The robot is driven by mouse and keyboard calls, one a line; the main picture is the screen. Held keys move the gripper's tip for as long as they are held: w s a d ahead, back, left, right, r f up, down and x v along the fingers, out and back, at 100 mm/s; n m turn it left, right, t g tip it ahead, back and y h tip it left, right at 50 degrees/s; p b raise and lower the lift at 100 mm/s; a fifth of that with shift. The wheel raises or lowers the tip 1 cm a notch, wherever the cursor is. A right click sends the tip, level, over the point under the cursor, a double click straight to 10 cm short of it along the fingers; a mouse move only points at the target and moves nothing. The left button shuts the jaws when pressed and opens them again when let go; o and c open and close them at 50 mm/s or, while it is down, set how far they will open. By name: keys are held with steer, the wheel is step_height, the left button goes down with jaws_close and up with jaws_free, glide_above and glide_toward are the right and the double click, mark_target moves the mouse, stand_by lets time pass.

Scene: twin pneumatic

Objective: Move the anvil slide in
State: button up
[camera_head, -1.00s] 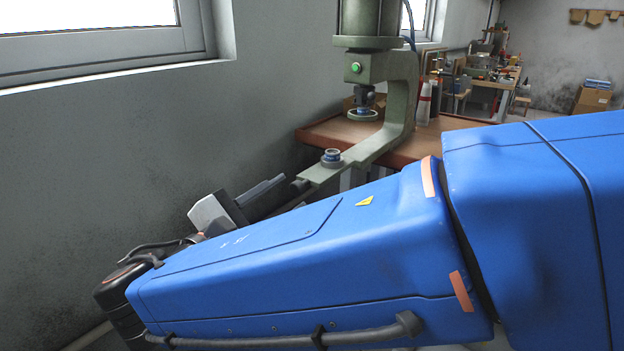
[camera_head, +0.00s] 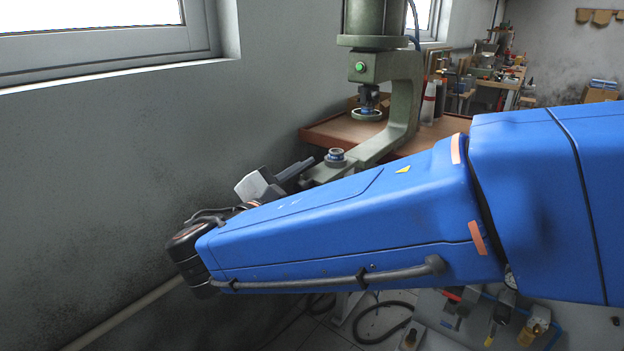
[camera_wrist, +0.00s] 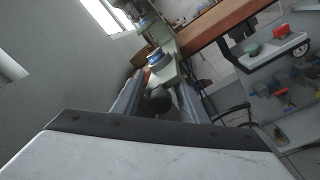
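The anvil (camera_head: 335,156), a small round blue-and-grey piece, sits on the pulled-out end of the green slide arm (camera_head: 368,150), forward of the press head (camera_head: 368,108). It also shows in the wrist view (camera_wrist: 156,58). A dark round knob (camera_wrist: 158,101) at the slide's near end lies between my two grey fingers in the wrist view. My gripper (camera_head: 308,166) is at the slide's near end and looks open, with narrow gaps beside the knob. Any contact is unclear. My blue arm hides the knob and part of the slide in the head view.
The press stands on a brown-topped table (camera_head: 325,133) beside the grey wall at left. Bottles (camera_head: 428,103) stand behind the press. A panel with pneumatic parts (camera_head: 470,318) is low at right, with a black hose (camera_head: 385,322) on the floor.

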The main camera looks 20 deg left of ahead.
mark_target(333, 166)
jaws_close()
steer(key=shift+d+x, duration=0.15)
steer(key=shift+x, duration=2.05)
steer(key=shift+d+x, duration=0.15)
steer(key=shift+x, duration=2)
steer(key=shift+s, duration=0.1)
steer(key=shift+r, duration=0.1)
steer(key=shift+o, duration=0.6)
jaws_free()
steer(key=shift+s, duration=0.1)
steer(key=shift+s+a, duration=0.25)
steer(key=shift+s, duration=0.3)
steer(key=v, duration=1.6)
